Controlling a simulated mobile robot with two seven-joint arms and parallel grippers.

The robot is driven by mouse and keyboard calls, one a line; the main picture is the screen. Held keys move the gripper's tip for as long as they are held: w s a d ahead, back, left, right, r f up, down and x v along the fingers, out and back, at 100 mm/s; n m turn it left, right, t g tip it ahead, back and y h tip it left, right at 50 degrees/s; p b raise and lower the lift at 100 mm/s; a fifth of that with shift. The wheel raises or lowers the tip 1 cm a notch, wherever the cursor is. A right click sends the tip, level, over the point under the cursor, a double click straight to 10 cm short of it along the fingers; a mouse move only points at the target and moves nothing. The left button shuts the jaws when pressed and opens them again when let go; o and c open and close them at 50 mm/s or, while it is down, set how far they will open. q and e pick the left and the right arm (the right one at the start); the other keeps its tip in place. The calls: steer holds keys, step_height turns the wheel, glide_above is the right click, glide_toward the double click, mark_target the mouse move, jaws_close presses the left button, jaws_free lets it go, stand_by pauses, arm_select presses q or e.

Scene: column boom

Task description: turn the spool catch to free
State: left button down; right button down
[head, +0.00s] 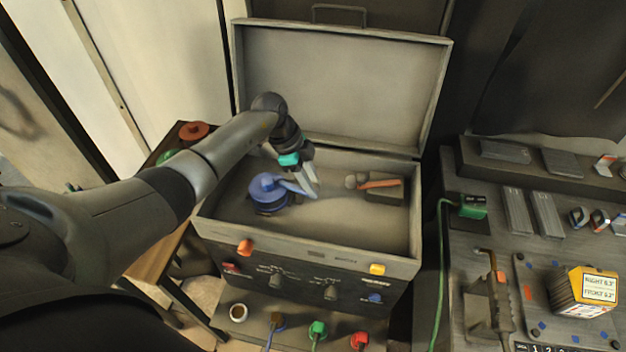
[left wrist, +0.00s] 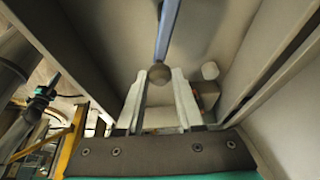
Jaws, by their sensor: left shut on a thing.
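A blue round body (head: 268,192) sits in the left part of an open grey case, and a blue lever (head: 298,188) runs from it to the right. I cannot read any mark naming the catch. My left gripper (head: 313,188) reaches down into the case and is at the lever's outer end. The fingers partly hide that end in the head view. My right gripper is not in view.
The case (head: 212,229) has its lid (head: 340,85) standing open behind. The front panel has several knobs. A workbench (head: 455,268) with tools is at the right.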

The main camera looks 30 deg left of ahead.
arm_select(q)
steer(key=shift+s+a+m+g+y+b, duration=0.35)
steer(key=shift+s+m+g+b, duration=0.55)
steer(key=shift+m, duration=1.25)
steer(key=shift+s+a+m+g+y+b, duration=0.25)
steer(key=shift+a+m+g+b, duration=0.35)
steer(key=shift+m+b, duration=1.2)
steer(key=shift+s+a+m+g+y+b, duration=0.25)
steer(key=shift+s+m+g+b, duration=0.4)
steer(key=shift+m, duration=1.9)
steer(key=c, duration=0.5)
jaws_free()
steer(key=shift+g, duration=0.25)
steer(key=shift+c, duration=0.2)
steer(key=shift+w, duration=0.1)
